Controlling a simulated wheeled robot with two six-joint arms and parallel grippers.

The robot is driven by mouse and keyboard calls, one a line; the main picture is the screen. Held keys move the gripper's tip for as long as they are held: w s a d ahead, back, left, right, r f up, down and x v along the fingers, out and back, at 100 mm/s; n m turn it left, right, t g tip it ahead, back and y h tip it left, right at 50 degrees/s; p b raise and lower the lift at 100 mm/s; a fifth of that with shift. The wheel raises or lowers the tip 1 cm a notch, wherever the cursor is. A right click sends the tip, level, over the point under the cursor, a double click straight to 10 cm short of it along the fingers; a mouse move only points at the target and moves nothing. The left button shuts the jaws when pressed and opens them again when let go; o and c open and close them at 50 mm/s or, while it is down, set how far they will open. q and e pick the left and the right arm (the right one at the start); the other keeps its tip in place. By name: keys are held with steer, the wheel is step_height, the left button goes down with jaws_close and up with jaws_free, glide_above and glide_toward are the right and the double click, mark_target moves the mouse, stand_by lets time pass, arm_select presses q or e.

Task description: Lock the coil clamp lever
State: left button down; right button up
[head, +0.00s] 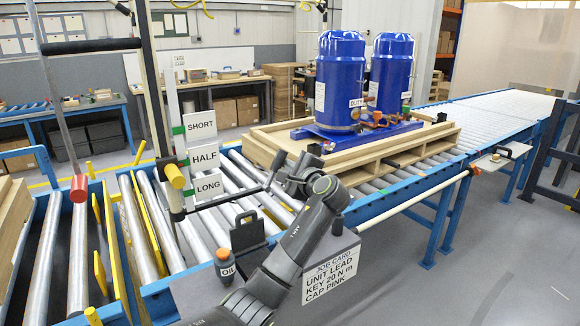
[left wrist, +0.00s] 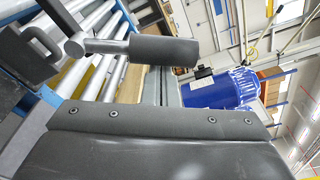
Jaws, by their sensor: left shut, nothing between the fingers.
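No part is labelled as the coil clamp lever, and I cannot tell for certain which it is. A dark rod (head: 228,198) runs between the sign post and my left gripper in the head view. In the left wrist view a grey cylindrical grip on a metal rod (left wrist: 163,51) crosses the upper part, above a large grey plate with screws. My left gripper (head: 277,180) is shut and empty near the rod's right end; whether it touches is unclear. A yellow knob (head: 174,176) is on the post beside SHORT, HALF and LONG signs (head: 206,156). My right gripper is out of view.
Blue compressors (head: 340,85) stand on a wooden pallet (head: 388,150) on the roller conveyor, behind my gripper. A black bracket (head: 247,232), an orange-capped oil bottle (head: 225,268) and a job card (head: 330,280) are close to my arm.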

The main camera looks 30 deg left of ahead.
mark_target(274, 162)
arm_select(q)
steer(key=shift+s+a+r+n, duration=0.2)
steer(key=shift+r+n, duration=0.1)
steer(key=shift+n, duration=0.3)
steer(key=shift+s+a+r+n+b, duration=0.2)
steer(key=shift+s+r+n+b, duration=0.2)
steer(key=shift+s+n, duration=0.4)
steer(key=n, duration=0.1)
steer(key=s+n+b, duration=0.1)
steer(key=s+a+r+n, duration=0.1)
steer(key=n, duration=0.1)
steer(key=shift+s+t+y+b, duration=0.15)
steer(key=shift+t+y+b, duration=0.2)
steer(key=shift+t+y, duration=0.05)
steer(key=shift+s+a+r+n, duration=0.1)
steer(key=shift+s+a+n, duration=0.15)
steer(key=shift+s+n, duration=0.25)
steer(key=shift+s+a+r+n, duration=0.1)
steer(key=shift+s+a+n, duration=0.1)
steer(key=shift+s+n, duration=0.3)
